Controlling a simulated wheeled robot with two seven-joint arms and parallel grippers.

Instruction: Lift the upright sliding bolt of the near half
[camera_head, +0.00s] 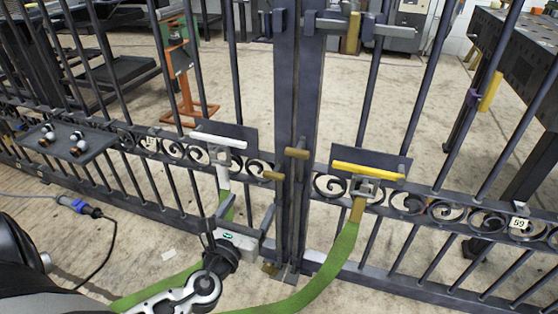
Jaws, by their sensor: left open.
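The dark scroll gate has two halves that meet at a central upright post (284,80). Two upright rods run down near the meeting edge, one with a tan knob (297,153) at its top and one with a lower tan knob (273,176). I cannot tell for certain which rod is the near half's bolt. My left gripper (248,212) is open, left of and below the lower knob, with its fingers pointing up toward the gate. It appears empty. The rods' lower ends are partly hidden. My right gripper is not in view.
A green strap (335,262) hangs from the yellow-handled latch (368,171) and loops low past my left arm. A white-handled latch (219,141) sits on the left half. A small shelf with knobs (95,147) is at the left. A cable (108,250) lies on the floor.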

